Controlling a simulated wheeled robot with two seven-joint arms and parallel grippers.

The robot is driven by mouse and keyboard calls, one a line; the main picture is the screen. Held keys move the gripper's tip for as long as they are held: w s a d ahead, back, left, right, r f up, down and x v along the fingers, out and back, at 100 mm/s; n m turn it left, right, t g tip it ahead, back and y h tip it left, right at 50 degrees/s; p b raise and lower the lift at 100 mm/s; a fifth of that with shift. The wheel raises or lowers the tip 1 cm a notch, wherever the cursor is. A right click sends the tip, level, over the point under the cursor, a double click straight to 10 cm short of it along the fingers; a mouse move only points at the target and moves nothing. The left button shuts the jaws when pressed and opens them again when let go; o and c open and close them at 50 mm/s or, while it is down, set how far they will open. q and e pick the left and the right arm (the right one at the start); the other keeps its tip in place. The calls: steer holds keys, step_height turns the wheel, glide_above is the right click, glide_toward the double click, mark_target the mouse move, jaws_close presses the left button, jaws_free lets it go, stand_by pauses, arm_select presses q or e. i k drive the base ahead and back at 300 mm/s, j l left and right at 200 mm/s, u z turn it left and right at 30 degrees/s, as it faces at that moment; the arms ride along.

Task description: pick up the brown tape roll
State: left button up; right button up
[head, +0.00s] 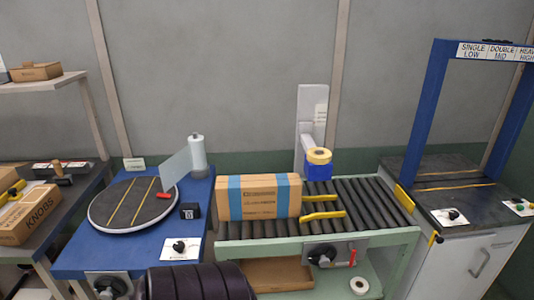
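A tan-yellow tape roll (319,156) sits on top of a blue block (318,171) behind the roller conveyor, just right of the cardboard box. It is the closest match to a brown tape roll that I see. A white roll with a dark centre (359,286) lies on the shelf under the conveyor. Neither of my grippers is in view.
A cardboard box with blue bands (258,197) stands on the roller conveyor (372,204), beside yellow guides (322,215). Left is a blue table (75,250) with a round turntable (132,204). A blue strapping frame (432,110) stands right.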

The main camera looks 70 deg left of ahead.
mark_target(325, 159)
steer(key=u, duration=1.85)
steer(key=l+u, duration=0.15)
steer(key=u, duration=0.25)
steer(key=i+l+u, duration=0.15)
steer(key=u, duration=0.2)
steer(key=l+u, duration=0.2)
steer(key=u, duration=0.2)
